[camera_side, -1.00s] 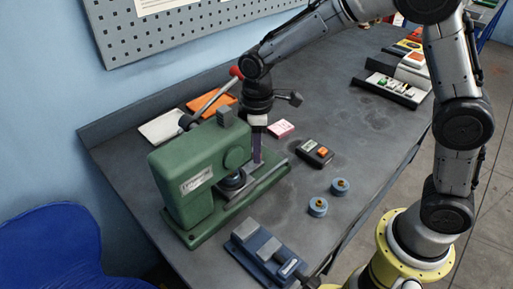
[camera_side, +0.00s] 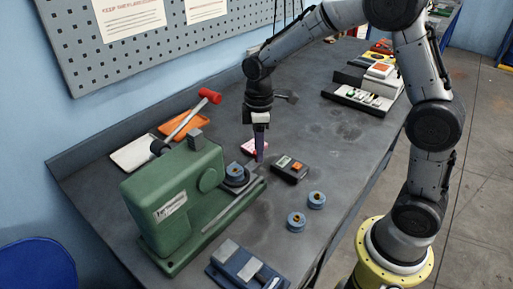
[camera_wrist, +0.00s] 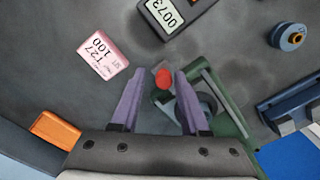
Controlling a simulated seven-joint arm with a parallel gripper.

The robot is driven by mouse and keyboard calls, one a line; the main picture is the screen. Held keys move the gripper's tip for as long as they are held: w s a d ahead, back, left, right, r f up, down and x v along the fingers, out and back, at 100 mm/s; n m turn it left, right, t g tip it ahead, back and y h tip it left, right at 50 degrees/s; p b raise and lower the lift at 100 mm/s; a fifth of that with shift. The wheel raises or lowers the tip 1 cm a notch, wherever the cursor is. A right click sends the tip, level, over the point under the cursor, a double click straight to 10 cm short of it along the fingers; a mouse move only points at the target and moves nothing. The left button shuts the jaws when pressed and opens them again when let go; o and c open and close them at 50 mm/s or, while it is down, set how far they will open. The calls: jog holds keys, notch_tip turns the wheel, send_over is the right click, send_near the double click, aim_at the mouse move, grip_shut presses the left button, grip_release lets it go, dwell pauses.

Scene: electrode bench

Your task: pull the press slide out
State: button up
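The green press (camera_side: 170,205) stands on the bench at the left of the side view. Its slide (camera_side: 240,188) is out from under the press head, with a blue round piece (camera_side: 234,171) on its dark disc. My gripper (camera_side: 259,158) points down at the slide's outer end, which its fingers partly hide. In the wrist view my gripper (camera_wrist: 160,75) is open. A red knob (camera_wrist: 163,78) lies between the fingertips, with a gap seen on both sides. It looks like the slide's knob. Part of the slide and disc shows beside the right finger.
The press lever with a red end (camera_side: 210,96) rises behind the press. A pink box (camera_side: 251,146) and a black meter (camera_side: 290,169) lie close to my gripper. Two blue rollers (camera_side: 296,221) and a blue vise (camera_side: 245,268) are nearer the front edge.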

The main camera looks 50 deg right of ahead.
jog(key=shift+o, duration=0.6)
jog(key=shift+a, duration=0.1)
jog(key=shift+r, duration=0.15)
notch_tip(320, 180, up, 14)
jog(key=shift+f, duration=0.2)
